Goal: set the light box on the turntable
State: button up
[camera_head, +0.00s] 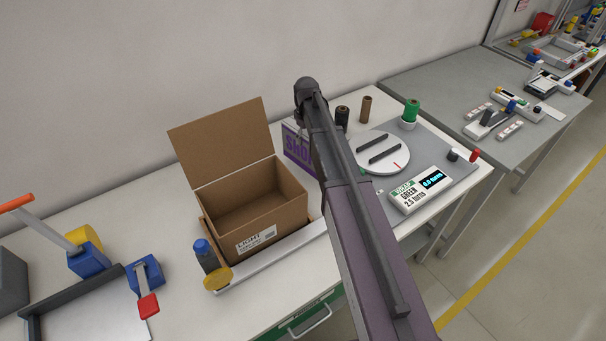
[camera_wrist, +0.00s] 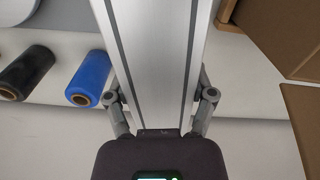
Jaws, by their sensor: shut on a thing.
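The open cardboard box labelled LIGHT (camera_head: 256,238) stands on the bench left of my arm in the head view, its back flap up. Part of a cardboard box shows at the right of the wrist view (camera_wrist: 285,35). The turntable (camera_head: 396,163) is a white disc with two dark bars, right of my arm, with nothing else on it. In the wrist view my gripper (camera_wrist: 160,98) is shut on a pale silver striped piece (camera_wrist: 153,60) between its fingers. My arm hides the fingers and held piece in the head view.
A purple-lettered box (camera_head: 298,150) stands partly behind my arm. A blue roll (camera_wrist: 89,75) and a black roll (camera_wrist: 27,70) are left in the wrist view.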

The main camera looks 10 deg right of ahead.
jog(key=shift+a+r+p, duration=0.2)
jog(key=shift+r+p, duration=2.35)
jog(key=shift+r, duration=0.15)
jog(key=shift+f, duration=0.15)
jog(key=b, duration=0.5)
send_near(298, 155)
jog(key=shift+d+f, duration=0.9)
jog(key=shift+d, duration=0.3)
jog(key=shift+f+b, duration=2.3)
jog(key=shift+b, duration=0.05)
jog(key=shift+f, duration=0.2)
jog(key=o, duration=1.3)
jog(key=shift+c, duration=0.2)
